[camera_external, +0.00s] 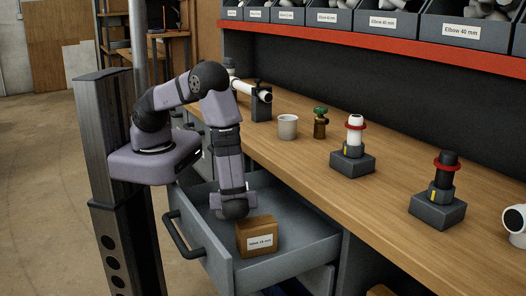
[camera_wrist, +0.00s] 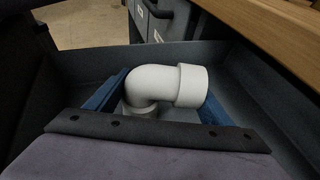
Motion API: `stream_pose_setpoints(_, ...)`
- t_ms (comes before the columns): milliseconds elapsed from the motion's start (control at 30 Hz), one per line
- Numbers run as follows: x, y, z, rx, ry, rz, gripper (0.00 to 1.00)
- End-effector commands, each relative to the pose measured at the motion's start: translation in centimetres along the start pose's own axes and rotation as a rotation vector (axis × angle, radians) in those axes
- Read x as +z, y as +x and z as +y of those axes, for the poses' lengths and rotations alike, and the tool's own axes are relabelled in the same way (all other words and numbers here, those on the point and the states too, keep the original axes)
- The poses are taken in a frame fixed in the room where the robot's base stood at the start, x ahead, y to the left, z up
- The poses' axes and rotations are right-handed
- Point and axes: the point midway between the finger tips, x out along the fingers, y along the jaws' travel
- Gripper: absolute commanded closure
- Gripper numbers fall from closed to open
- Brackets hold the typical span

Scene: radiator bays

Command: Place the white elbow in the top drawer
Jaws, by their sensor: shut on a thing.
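The white elbow (camera_wrist: 155,82) is a bent pipe fitting with a wide collar, seen in the wrist view between the two blue fingers of my gripper (camera_wrist: 160,100). My gripper is shut on it. The top drawer (camera_external: 302,249) is grey and pulled open under the bench; its inner wall also fills the wrist view (camera_wrist: 265,95). In the external view my gripper (camera_external: 235,208) points down inside the drawer opening. The elbow is hidden there, and I cannot tell whether it touches the drawer floor.
A small labelled cardboard box (camera_external: 257,237) stands in the drawer, close to my gripper. The wooden bench (camera_external: 385,222) holds a cup (camera_external: 288,127), a brass valve (camera_external: 320,123), two fittings on dark blocks (camera_external: 352,158) and a white fitting (camera_external: 515,224) at right. Labelled bins (camera_external: 387,24) line the shelf.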

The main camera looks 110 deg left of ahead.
Motion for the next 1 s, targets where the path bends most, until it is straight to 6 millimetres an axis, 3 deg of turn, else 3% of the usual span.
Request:
stream_pose_setpoints(33,-0.1,0.0,0.0,0.000,0.000,0.000,0.21)
stream_pose_setpoints(100,0.0,0.0,0.0,0.000,0.000,0.000,0.04)
stream_pose_setpoints(500,-0.1,-0.3,-0.1,-0.001,-0.001,0.001,0.03)
stream_pose_setpoints(767,-0.2,-3.3,-0.1,-0.004,-0.002,0.004,0.03)
stream_pose_setpoints(1000,3.3,-4.4,0.0,0.000,-0.003,0.002,0.03)
